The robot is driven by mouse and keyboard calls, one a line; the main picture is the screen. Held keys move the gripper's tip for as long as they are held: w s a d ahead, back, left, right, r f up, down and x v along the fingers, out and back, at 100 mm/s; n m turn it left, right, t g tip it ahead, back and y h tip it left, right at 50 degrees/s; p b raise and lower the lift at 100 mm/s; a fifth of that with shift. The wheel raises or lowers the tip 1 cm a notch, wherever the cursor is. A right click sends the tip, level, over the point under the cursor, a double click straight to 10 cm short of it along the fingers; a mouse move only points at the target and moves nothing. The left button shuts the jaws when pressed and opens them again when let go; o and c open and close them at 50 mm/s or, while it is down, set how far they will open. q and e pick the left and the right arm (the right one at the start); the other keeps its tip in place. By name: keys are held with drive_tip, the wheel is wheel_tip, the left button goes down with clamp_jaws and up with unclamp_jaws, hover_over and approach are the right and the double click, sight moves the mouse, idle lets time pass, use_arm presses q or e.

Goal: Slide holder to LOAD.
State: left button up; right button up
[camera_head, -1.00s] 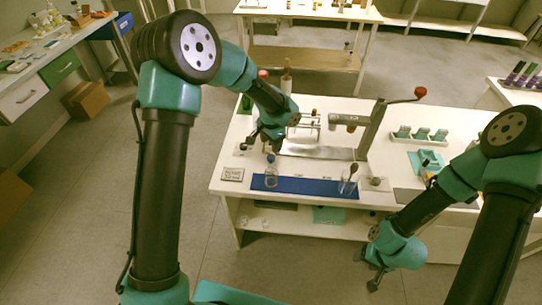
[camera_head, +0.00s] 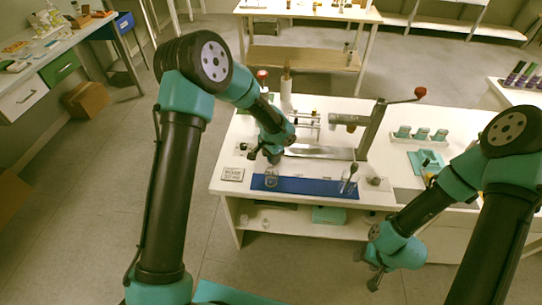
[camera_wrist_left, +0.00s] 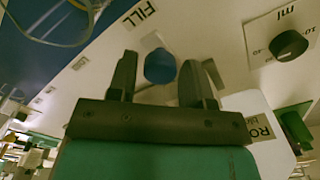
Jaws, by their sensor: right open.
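A round blue knob or cap (camera_wrist_left: 160,66) sits between my left fingertips in the left wrist view, beside a FILL label (camera_wrist_left: 137,16). I cannot tell whether it belongs to the holder. No readable LOAD label shows. My left gripper (camera_wrist_left: 161,72) is open, with a finger on either side of the blue top and no clear contact. In the head view my left gripper (camera_head: 264,158) is low over the left part of the white table, just behind the glass vessel (camera_head: 271,179). My right gripper (camera_head: 376,280) is open and empty, in front of the table's edge.
A blue mat (camera_head: 310,186) lies along the table front, with a glass holding a dark-topped tool (camera_head: 349,183) at its right. A metal stand with a red-knobbed lever (camera_head: 419,93) rises behind. A dial marked ml (camera_wrist_left: 288,46) is near my left fingers.

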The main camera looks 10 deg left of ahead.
use_arm(q)
clamp_jaws()
drive_tip(key=d, duration=0.3)
drive_tip(key=w+d, duration=0.1)
drive_tip(key=d, duration=0.7)
drive_tip(key=shift+w, duration=0.3)
drive_tip(key=shift+o, duration=1.4)
unclamp_jaws()
drive_tip(key=shift+a, duration=0.1)
drive_tip(key=shift+r, duration=0.15)
wheel_tip(320, 180, up, 17)
